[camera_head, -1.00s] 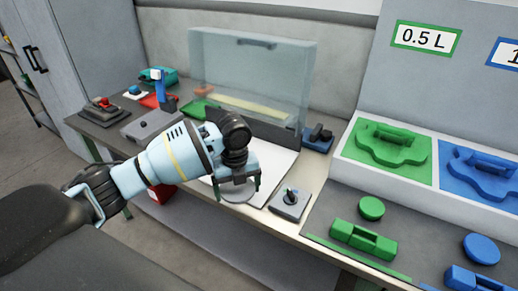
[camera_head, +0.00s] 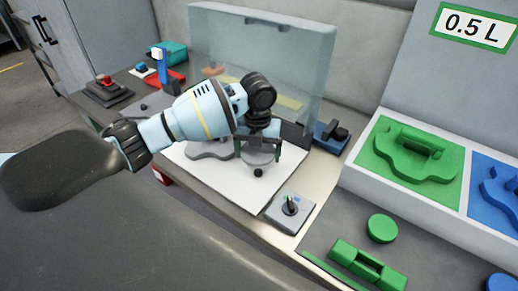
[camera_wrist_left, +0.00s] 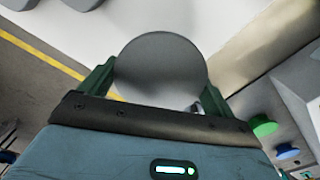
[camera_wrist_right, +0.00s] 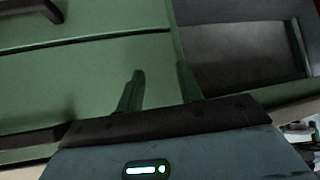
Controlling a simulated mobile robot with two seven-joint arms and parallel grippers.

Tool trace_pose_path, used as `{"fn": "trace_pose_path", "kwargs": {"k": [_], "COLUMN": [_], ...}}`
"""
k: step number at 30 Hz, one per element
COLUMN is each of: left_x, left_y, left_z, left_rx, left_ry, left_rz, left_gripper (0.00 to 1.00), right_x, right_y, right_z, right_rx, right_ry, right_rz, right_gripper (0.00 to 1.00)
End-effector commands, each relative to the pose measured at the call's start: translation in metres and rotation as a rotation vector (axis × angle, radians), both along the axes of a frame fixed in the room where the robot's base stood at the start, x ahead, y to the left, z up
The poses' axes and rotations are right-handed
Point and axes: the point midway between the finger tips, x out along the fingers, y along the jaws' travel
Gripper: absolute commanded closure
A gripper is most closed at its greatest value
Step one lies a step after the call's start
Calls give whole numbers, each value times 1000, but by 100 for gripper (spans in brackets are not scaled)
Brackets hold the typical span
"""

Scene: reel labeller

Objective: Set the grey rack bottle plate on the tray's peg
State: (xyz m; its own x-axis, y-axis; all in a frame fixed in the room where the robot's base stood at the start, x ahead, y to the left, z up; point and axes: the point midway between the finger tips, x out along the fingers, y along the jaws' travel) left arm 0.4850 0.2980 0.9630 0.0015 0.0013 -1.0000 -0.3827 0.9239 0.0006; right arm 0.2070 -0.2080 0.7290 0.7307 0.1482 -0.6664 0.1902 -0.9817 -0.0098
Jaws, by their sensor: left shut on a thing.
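The grey round plate (camera_head: 259,155) is in my left gripper (camera_head: 259,148), over the white tray (camera_head: 232,184). In the left wrist view the plate (camera_wrist_left: 160,68) shows as a flat grey disc between the two green fingers of the left gripper (camera_wrist_left: 157,88). A small dark knob (camera_head: 258,173), possibly the tray's peg, shows just below the plate's near edge. I cannot tell whether the plate touches it. A grey, rounded flat piece (camera_head: 207,150) lies on the tray to the left. In the right wrist view my right gripper (camera_wrist_right: 160,88) has its fingers apart with nothing between them.
A clear upright panel (camera_head: 262,60) stands behind the tray. A small switch box (camera_head: 290,211) is at the bench's front edge. A blue device (camera_head: 331,137) stands right of the panel. Green parts (camera_head: 410,152) fill a holder at right. Green panels (camera_wrist_right: 80,80) are close to my right gripper.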

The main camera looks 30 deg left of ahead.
Motion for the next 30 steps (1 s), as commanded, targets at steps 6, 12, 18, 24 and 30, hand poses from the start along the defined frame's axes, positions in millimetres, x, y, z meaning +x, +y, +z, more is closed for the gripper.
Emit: {"fn": "trace_pose_path", "kwargs": {"k": [6, 12, 18, 24, 30], "left_x": [0, -1, -1, 0, 0], "left_y": [0, 0, 0, 0, 0], "left_z": [-15, -38, -53, -55, -54], "left_rx": [0, 0, 0, 0, 0], "left_ry": [3, 7, 4, -1, -2], "left_rz": [0, 0, 0, 1, 1], "left_gripper": [36, 36, 36, 36, 36], "right_x": [3, -2, -10, -10, -9], "right_y": [0, 1, 2, 4, 4], "right_z": [1, -6, -15, -13, -12], "right_rx": [1, 3, 5, 10, 12], "right_ry": [-5, 12, 36, 34, 31], "right_rz": [0, 0, 0, -2, -4], "right_gripper": [64, 64, 64, 64, 64]}}
